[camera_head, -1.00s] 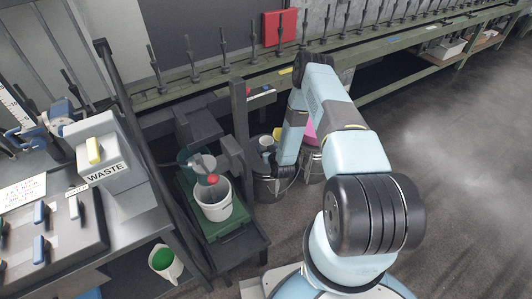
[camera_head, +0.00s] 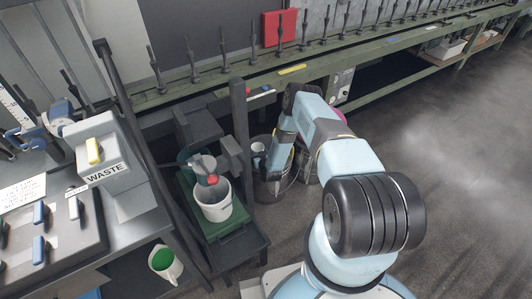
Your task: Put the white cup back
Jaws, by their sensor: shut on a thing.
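The small white cup (camera_head: 258,149) is upright over the dark round containers (camera_head: 268,186) on the floor, below the bench frame. My gripper (camera_head: 267,162) points down right beside the cup and is shut on it. The fingers are dark, small and partly hidden by my wrist, so the exact grip on the cup is hard to see. I cannot tell how far the cup is above the container beneath it.
A white bucket (camera_head: 213,201) with a red item above it stands on a green stand (camera_head: 228,224) left of my gripper. A dark post (camera_head: 240,130) rises close by. The WASTE box (camera_head: 104,160) and a white jug (camera_head: 163,262) are farther left. Floor at right is clear.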

